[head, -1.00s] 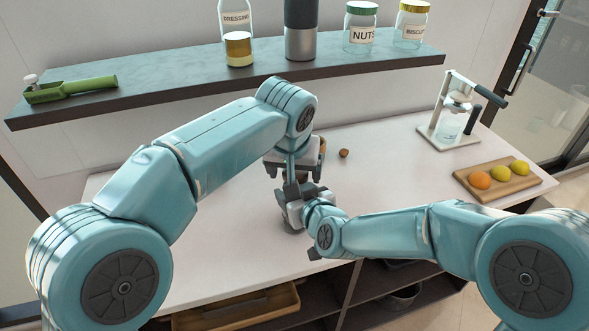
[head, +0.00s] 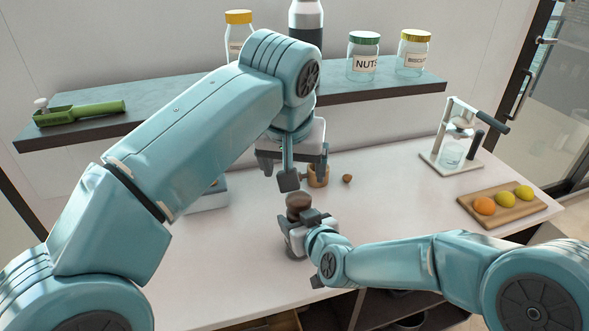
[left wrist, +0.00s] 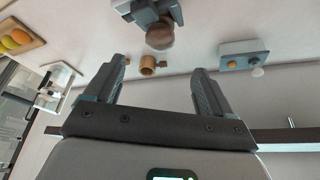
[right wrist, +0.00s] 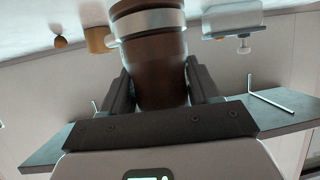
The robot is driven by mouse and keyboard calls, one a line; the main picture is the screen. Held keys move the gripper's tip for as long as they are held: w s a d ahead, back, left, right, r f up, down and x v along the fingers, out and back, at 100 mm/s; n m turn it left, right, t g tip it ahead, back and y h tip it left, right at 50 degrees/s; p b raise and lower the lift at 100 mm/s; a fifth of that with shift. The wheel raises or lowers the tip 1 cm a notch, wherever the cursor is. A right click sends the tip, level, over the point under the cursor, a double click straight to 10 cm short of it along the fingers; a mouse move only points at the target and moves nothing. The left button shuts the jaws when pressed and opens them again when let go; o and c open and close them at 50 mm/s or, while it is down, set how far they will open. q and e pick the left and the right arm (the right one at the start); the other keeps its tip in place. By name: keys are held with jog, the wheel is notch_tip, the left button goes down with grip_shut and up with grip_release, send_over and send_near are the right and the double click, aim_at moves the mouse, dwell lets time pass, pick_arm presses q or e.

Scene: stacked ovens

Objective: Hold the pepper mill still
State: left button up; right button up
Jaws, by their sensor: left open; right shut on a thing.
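The pepper mill (head: 298,203) stands upright on the white counter, with its dark brown rounded top showing in the head view. My right gripper (head: 300,222) is shut around its body; the right wrist view shows the brown mill (right wrist: 157,60) with a silver band between the fingers. The lower part of the mill is hidden by the gripper in the head view. My left gripper (left wrist: 158,88) is open and empty, held above and apart from the mill, whose top (left wrist: 160,37) shows beyond its fingers in the left wrist view.
A small wooden cup (head: 318,177) and a brown ball (head: 347,178) lie behind the mill. A pale box (head: 208,198) stands left of it. A board with fruit (head: 503,206) and a white press (head: 458,140) stand at right. A shelf (head: 170,120) with jars hangs behind.

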aim_at(300, 197)
pick_arm(q)
jog(key=w+f+n, duration=0.1)
jog(key=f, duration=0.2)
jog(key=w+f+n+y, duration=0.1)
jog(key=w+f+n, duration=0.1)
jog(key=f, duration=0.2)
jog(key=w+d+f+n, duration=0.1)
jog(key=f, duration=0.3)
jog(key=shift+w+f+y, duration=0.1)
jog(key=shift+w+y, duration=0.2)
jog(key=shift+w, duration=0.1)
